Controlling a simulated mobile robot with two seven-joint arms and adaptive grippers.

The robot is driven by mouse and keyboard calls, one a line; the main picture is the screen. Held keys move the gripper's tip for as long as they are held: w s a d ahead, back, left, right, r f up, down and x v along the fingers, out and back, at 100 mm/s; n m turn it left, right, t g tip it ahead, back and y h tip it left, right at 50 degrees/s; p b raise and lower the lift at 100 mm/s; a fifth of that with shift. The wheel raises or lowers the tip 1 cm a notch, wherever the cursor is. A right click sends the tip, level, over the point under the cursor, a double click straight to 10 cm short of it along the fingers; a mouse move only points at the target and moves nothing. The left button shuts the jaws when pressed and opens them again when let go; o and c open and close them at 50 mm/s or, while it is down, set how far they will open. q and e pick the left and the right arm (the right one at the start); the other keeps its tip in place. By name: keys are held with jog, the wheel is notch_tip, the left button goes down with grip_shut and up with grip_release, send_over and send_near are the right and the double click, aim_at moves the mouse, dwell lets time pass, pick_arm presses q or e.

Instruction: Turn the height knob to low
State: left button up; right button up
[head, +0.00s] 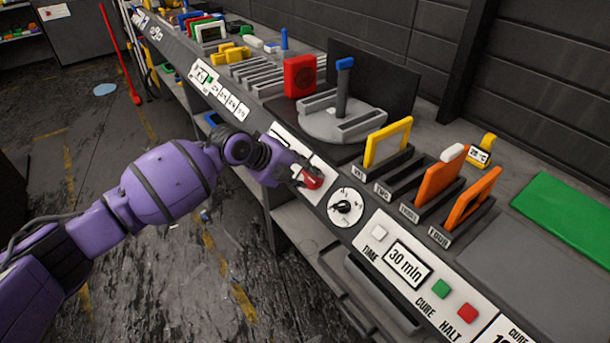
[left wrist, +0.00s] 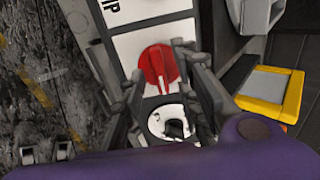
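A red knob (head: 312,178) with a pointer sits on a white panel on the bench's front face. In the left wrist view the red knob (left wrist: 155,66) lies between the fingers of my left gripper (left wrist: 160,70), its light pointer toward the bottom of the picture. The fingers are apart, one on each side of it; I cannot tell whether they touch it. In the head view my left gripper (head: 294,172) covers part of this panel. A black knob on a round white dial (head: 345,207) is beside it. No readable label shows which knob sets height. My right gripper is not in view.
Above the knobs stand a grey round fixture with a blue-topped post (head: 342,90), a red block (head: 299,76) and slots holding yellow and orange frames (head: 440,178). A timer panel reading 30 min (head: 405,264) with green and red buttons is to the right.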

pick_arm(q)
jog(key=shift+w+d+f, duration=0.15)
jog(key=shift+d+f, duration=0.1)
jog(key=shift+f, duration=0.1)
grip_shut()
